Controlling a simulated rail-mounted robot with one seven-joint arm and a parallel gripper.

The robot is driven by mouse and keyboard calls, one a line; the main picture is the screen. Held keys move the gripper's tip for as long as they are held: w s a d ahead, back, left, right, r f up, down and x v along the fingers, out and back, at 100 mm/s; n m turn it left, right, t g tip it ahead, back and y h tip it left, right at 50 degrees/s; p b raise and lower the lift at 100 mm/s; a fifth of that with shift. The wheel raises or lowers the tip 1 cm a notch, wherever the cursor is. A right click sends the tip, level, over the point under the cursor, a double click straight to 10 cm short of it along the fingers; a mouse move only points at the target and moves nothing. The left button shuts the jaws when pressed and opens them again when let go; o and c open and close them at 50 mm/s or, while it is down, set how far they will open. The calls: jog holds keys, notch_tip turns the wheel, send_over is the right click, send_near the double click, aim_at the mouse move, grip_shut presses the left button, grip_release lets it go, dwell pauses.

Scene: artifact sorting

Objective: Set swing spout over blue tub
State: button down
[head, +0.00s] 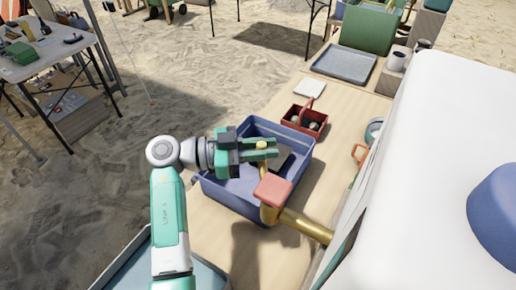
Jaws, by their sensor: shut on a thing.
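The blue tub (212,190) stands on the wooden table, with a dark object (285,163) inside near its right side. A brass tap (300,226) comes in from the right, with a red block-like handle (272,188) on top. Its swing spout (264,167) reaches away from the handle, and its end appears over the tub. My gripper (262,147) comes in from the left above the tub and is shut on the spout near its rounded brass end. The fingers hide part of the tub's inside, and the handle hides part of the spout.
A red caddy (310,122) with small items stands just behind the tub. A white sheet (310,89) and a grey tray (344,66) lie farther back. A large white body (450,150) bounds the right. Another blue-grey tray (135,262) is at the front left.

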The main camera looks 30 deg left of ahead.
jog(key=c, duration=1.3)
grip_release()
jog(key=shift+c, duration=0.2)
jog(key=p+v, duration=0.1)
jog(key=v, duration=0.7)
jog(key=shift+p, duration=0.3)
jog(key=shift+d, duration=0.1)
